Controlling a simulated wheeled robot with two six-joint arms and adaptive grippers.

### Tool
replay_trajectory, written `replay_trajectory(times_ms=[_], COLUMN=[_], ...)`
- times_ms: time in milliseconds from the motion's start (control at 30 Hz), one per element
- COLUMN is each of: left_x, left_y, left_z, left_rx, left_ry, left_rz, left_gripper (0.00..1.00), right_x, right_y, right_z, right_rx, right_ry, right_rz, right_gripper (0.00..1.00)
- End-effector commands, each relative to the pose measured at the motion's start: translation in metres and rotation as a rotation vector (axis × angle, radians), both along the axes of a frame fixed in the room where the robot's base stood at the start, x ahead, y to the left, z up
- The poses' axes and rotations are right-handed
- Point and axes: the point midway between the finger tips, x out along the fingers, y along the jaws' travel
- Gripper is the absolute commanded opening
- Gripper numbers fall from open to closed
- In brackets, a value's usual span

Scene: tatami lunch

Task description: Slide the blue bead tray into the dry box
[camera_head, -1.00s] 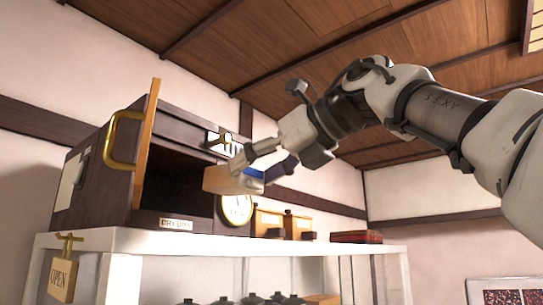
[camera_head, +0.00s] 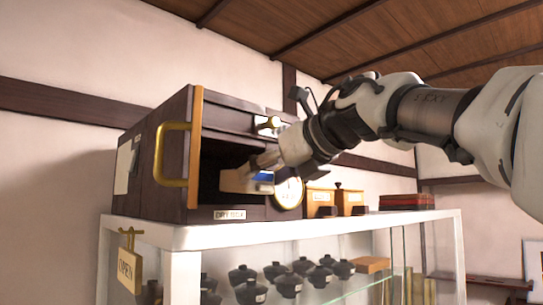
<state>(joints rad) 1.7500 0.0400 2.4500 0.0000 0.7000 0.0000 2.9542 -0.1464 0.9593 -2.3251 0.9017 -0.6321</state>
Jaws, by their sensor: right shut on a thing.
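The dry box (camera_head: 155,165) is a dark wooden cabinet on a white shelf. Its door stands open at the left, with a brass handle (camera_head: 160,155), and its front label reads DRY BOX. The bead tray (camera_head: 236,181) is pale wood with blue inside, small in the picture. Its left end is at the dark opening of the box; how deep it sits I cannot tell. My right gripper (camera_head: 264,166) is shut on the tray's right part, reaching in from the right. The fingers partly cover the tray. My left gripper is not in view.
A round dial (camera_head: 289,193) is beside the opening, behind my right gripper. Small wooden boxes (camera_head: 350,200) and a red box (camera_head: 407,202) stand further right on the white shelf (camera_head: 240,235). An OPEN sign (camera_head: 129,268) hangs at left. Dark lidded pots fill the glass case below.

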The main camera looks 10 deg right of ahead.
Motion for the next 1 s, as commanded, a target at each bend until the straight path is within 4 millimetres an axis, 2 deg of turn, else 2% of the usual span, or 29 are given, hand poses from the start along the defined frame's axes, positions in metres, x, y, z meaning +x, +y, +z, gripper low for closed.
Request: replay_trajectory(times_ms=[33,367,833,1000], left_x=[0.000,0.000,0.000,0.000], left_y=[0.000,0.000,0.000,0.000], left_z=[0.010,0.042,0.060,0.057], left_rx=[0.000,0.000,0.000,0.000], left_ry=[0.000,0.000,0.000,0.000], left_rz=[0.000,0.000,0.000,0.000], left_gripper=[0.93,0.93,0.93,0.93], right_x=[0.002,0.015,0.049,0.062], right_y=[0.002,0.013,0.044,0.055], right_z=[0.006,0.005,0.003,0.000], right_rx=[0.000,-0.001,0.000,-0.001], right_ry=[0.001,0.001,0.000,-0.001], right_rz=[0.002,-0.001,0.000,0.000], right_gripper=[0.30,0.30,0.30,0.30])
